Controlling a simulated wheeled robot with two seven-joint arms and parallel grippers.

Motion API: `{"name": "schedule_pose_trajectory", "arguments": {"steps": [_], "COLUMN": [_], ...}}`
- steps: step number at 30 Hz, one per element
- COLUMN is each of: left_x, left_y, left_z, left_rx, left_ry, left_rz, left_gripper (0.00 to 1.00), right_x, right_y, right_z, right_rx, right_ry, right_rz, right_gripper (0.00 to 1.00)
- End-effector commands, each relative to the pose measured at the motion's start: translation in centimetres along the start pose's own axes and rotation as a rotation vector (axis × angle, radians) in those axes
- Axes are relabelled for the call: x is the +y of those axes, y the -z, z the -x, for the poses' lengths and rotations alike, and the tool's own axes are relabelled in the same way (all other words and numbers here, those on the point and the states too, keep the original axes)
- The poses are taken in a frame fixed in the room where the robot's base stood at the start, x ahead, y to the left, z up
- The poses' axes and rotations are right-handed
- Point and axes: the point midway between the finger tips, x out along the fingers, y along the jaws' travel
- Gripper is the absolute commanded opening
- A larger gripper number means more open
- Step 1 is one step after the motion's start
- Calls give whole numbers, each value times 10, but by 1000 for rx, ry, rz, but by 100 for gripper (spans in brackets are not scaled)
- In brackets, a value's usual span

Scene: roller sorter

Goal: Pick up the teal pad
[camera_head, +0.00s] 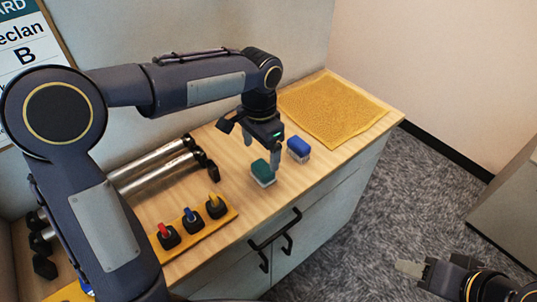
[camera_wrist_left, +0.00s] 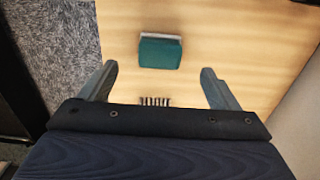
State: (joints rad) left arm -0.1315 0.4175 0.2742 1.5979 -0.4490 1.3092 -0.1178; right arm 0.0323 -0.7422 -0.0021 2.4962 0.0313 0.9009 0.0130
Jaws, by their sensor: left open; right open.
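The teal pad (camera_head: 262,172) is a small block with a pale underside, resting on the wooden counter. In the left wrist view the teal pad (camera_wrist_left: 160,52) lies ahead of the fingertips, between their lines and apart from them. My left gripper (camera_head: 260,155) is open above the counter, close to the teal pad; its fingers also show in the left wrist view (camera_wrist_left: 157,75). Nothing is between them at the tips. My right gripper (camera_head: 410,268) is at the lower right, over the floor and away from the counter, partly cut off by the frame.
A blue pad (camera_head: 299,148) sits just right of the teal pad. A yellow mat (camera_head: 335,108) lies at the counter's far end. Metal rollers (camera_head: 150,165) and an orange tray (camera_head: 213,225) with red, blue and yellow-topped pieces are at the left. Black handles (camera_head: 275,236) are on the cabinet front.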

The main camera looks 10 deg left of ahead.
Motion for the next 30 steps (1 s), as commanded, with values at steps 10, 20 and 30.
{"name": "schedule_pose_trajectory", "arguments": {"steps": [10,20,30], "left_x": [0,2,2], "left_y": [0,3,3], "left_z": [-32,-75,-78], "left_rx": [-3,-2,0], "left_ry": [-1,0,0], "left_rz": [0,1,1], "left_gripper": [84,84,76], "right_x": [0,-1,-1], "right_y": [0,1,1], "right_z": [0,2,2], "right_rx": [0,0,0], "right_ry": [0,0,0], "right_rz": [0,0,0], "right_gripper": [44,44,44]}}
